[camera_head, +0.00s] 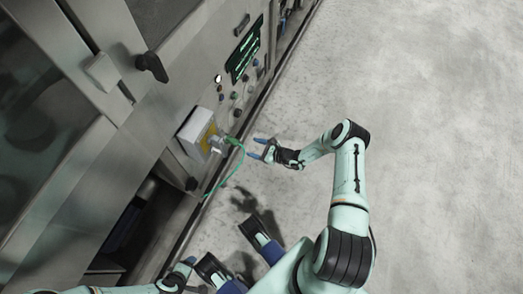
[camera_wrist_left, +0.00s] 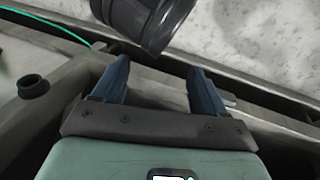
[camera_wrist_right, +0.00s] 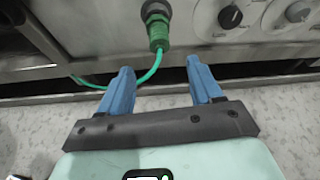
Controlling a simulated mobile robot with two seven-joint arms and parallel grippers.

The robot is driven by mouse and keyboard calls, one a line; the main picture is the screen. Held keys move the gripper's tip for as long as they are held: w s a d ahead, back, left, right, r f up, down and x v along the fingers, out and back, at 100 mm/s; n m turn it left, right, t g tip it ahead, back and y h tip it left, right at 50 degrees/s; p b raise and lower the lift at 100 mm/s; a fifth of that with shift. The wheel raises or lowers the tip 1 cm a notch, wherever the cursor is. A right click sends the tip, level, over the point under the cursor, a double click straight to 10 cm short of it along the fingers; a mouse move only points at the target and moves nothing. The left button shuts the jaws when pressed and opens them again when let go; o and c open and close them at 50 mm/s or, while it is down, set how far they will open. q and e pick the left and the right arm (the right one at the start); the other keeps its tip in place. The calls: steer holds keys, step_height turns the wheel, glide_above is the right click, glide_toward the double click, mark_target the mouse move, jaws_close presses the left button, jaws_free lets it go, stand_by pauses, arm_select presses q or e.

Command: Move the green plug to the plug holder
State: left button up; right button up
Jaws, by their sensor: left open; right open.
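The green plug (camera_head: 234,141) sits at a socket on the front of the grey machine. In the right wrist view the plug (camera_wrist_right: 158,35) hangs below a dark round fitting, its green cable curving down to the left. My right gripper (camera_head: 258,148) is open and empty, a little to the right of the plug and apart from it. In its wrist view, its blue fingers (camera_wrist_right: 158,80) stand below the plug. My left gripper (camera_wrist_left: 158,75) is open with nothing between its fingers. I cannot tell which fitting is the plug holder.
A box with a yellow label (camera_head: 198,131) stands out from the machine beside the plug. Knobs (camera_wrist_right: 230,17) and a display (camera_head: 243,52) lie on the panel. The green cable (camera_head: 222,184) runs down along the machine. The floor (camera_head: 430,130) to the right is clear.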

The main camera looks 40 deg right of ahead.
mark_target(239, 144)
steer(key=b+x, duration=0.2)
steer(key=x, duration=0.5)
steer(key=shift+s+f, duration=0.1)
steer(key=shift+b+x, duration=0.4)
steer(key=shift+x, duration=0.35)
steer(key=shift+w+a, duration=0.1)
steer(key=shift+w, duration=0.25)
arm_select(q)
steer(key=shift+y, duration=0.3)
steer(key=f, duration=0.1)
steer(key=a+f, duration=0.1)
steer(key=f, duration=0.1)
steer(key=a+f, duration=0.1)
steer(key=shift+w+f, duration=0.1)
steer(key=shift+f, duration=0.3)
arm_select(e)
jaws_close()
arm_select(q)
steer(key=shift+r, duration=0.1)
arm_select(e)
steer(key=shift+s, duration=0.15)
arm_select(q)
steer(key=shift+r, duration=0.25)
arm_select(e)
steer(key=shift+s+d, duration=0.3)
steer(key=shift+s, duration=0.25)
